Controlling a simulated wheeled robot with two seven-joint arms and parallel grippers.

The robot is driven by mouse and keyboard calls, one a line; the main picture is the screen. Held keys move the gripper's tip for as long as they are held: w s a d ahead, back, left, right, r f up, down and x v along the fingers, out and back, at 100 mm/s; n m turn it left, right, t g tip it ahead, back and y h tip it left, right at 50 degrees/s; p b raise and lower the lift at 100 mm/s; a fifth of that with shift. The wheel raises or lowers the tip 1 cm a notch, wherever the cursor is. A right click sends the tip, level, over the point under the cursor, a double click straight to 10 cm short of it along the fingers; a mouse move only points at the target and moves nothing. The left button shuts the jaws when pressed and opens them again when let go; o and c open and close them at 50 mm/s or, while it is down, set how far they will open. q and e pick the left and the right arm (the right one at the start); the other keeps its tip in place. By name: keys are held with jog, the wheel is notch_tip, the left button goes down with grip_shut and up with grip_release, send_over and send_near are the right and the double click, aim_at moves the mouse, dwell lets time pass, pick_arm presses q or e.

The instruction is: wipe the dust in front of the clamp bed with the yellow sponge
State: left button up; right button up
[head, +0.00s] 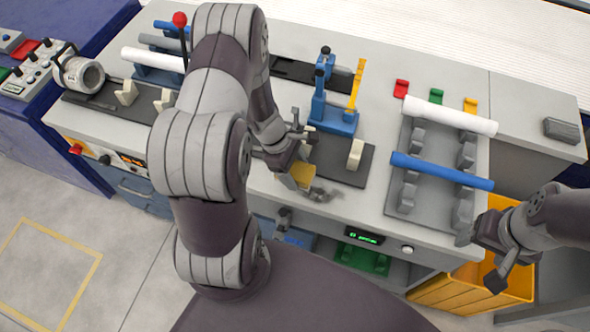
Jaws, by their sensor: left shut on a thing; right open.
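The yellow sponge (301,177) is held in my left gripper (290,170), which is shut on it. The sponge is at the bench top near the front edge; I cannot tell whether it touches the surface. A grey smudge of dust (323,193) lies just right of the sponge, in front of the dark clamp bed (345,173). The bed carries a cream jaw block (355,154) and a blue clamp with a yellow lever (335,115) stands behind it. My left arm hides part of the bed. My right gripper (482,264) is open and empty, right of the bench's front.
A grey rack (428,198) right of the dust holds a white pipe (449,115) and a blue pipe (441,171). A yellow bin (460,292) stands below my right gripper. A red-knobbed lever (180,20) rises at the back left. A dark block (562,130) lies far right.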

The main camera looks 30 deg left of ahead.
pick_arm(q)
notch_tip(320, 180, up, 2)
jog(key=shift+p, duration=0.7)
jog(key=shift+r, duration=0.35)
jog(key=shift+f, duration=0.1)
